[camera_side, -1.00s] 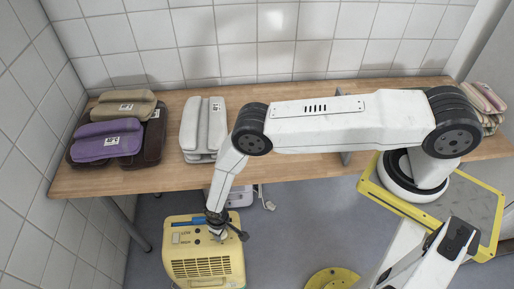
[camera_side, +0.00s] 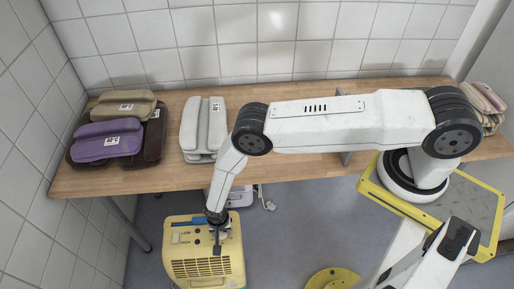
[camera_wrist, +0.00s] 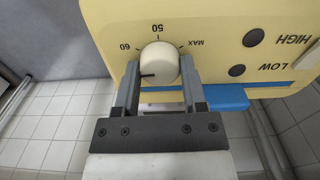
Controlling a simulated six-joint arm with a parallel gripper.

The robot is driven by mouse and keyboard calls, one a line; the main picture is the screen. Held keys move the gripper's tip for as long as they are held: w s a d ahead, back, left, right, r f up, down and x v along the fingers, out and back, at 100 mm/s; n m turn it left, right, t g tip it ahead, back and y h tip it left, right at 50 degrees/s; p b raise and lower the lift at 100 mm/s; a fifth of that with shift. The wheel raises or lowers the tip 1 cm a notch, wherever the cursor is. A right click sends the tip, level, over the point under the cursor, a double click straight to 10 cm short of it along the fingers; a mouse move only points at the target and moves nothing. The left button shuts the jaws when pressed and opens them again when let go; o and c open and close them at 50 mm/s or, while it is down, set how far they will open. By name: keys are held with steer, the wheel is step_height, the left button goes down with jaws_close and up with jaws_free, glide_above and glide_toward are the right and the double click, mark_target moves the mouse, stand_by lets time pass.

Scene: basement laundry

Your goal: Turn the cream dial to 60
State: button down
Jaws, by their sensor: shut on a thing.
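The cream dial (camera_wrist: 160,62) is on the pale yellow face of a machine (camera_wrist: 215,12). In the wrist view it is marked 60 at the left, 50 at the top and MAX at the right. A short dark line on the dial points left, lower than the 60 mark. My gripper (camera_wrist: 160,70) is shut on the dial, one finger at each side. In the side view my gripper (camera_side: 216,232) reaches down to the top of the yellow machine (camera_side: 205,268) and hides the dial.
HIGH and LOW labels with dark round spots (camera_wrist: 253,37) are right of the dial, near a blue strip (camera_wrist: 225,98). Grey floor is open right of the machine.

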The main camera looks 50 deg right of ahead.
steer(key=m, duration=0.6)
steer(key=shift+m, duration=0.3)
stand_by(0.4)
steer(key=shift+c, duration=0.7)
jaws_free()
steer(key=shift+r, duration=0.2)
steer(key=shift+r, duration=3.7)
